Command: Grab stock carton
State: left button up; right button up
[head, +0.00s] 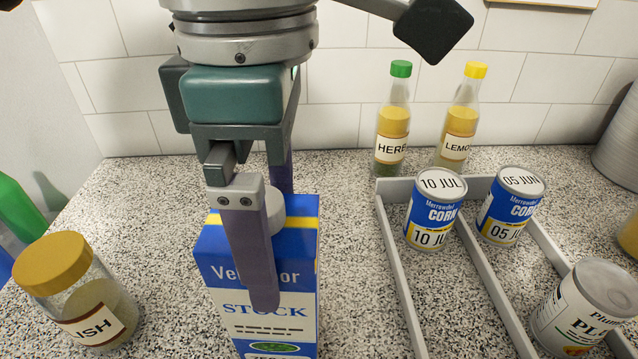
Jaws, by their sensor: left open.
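The stock carton (301,268) is a blue and white box with a yellow stripe and the word STOCK on its front. It stands upright on the speckled counter at the lower centre of the head view. My left gripper (268,225) comes down over it from above and is open. One purple finger hangs in front of the carton's face and hides part of the lettering. The other finger is behind the top of the carton, its tip hidden. A round pale cap on the carton's top shows partly between the fingers. I cannot tell whether either finger touches the carton.
A jar with a mustard lid (75,285) stands at left, near a green bottle (18,205). At right, a grey divided rack (398,262) holds two blue cans (434,208) and a white can (582,308). Two bottles (392,125) stand by the tiled wall.

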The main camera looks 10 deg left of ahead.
aim_at(291, 332)
pick_arm(q)
jog(key=f, duration=0.3)
jog(key=f+p, duration=0.1)
jog(key=f, duration=0.1)
jog(key=shift+s+a, duration=0.3)
jog(key=shift+a, duration=0.05)
grip_shut()
dwell(0.4)
jog(key=shift+r, duration=0.1)
